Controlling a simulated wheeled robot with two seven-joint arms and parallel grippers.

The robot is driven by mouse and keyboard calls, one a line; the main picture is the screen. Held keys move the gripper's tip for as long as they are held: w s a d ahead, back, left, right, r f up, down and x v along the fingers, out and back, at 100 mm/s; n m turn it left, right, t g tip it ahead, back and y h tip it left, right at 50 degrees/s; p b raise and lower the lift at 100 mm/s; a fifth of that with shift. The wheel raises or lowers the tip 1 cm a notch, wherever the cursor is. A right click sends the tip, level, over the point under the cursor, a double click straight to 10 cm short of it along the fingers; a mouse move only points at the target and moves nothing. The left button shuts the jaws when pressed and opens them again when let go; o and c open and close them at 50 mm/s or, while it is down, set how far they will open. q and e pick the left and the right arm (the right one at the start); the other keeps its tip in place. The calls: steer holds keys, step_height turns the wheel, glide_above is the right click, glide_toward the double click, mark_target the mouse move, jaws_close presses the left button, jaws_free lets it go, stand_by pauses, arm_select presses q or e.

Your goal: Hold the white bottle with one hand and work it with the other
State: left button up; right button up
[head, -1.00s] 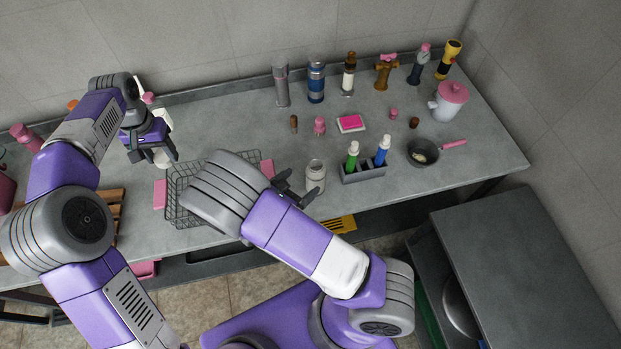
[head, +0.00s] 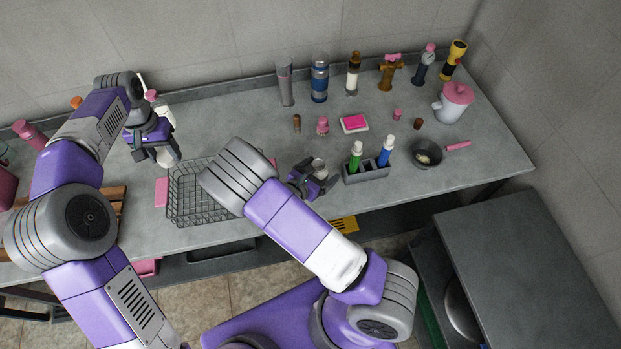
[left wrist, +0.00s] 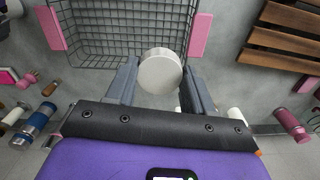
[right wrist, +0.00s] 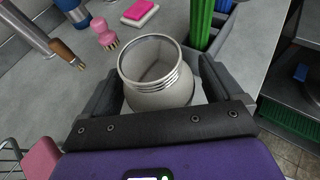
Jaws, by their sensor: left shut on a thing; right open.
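The white bottle (head: 319,166) stands on the counter left of the grey caddy. In the right wrist view (right wrist: 155,82) its wide threaded mouth is open and uncapped. My right gripper (head: 316,184) is open, with one finger on each side of the bottle; I cannot tell whether they touch it. My left gripper (head: 163,152) is shut on a round white lid-like piece (left wrist: 160,72), near the wire basket. The piece shows a flat round face in the left wrist view; its lower part is hidden.
The wire basket (head: 187,219) lies between my two grippers. A dark pan (head: 427,153) lies further right. Several bottles line the wall.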

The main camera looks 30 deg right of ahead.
steer(key=shift+w+d+f, duration=0.2)
steer(key=shift+d, duration=0.25)
steer(key=c, duration=1.3)
steer(key=shift+o, duration=0.2)
steer(key=shift+r, duration=0.15)
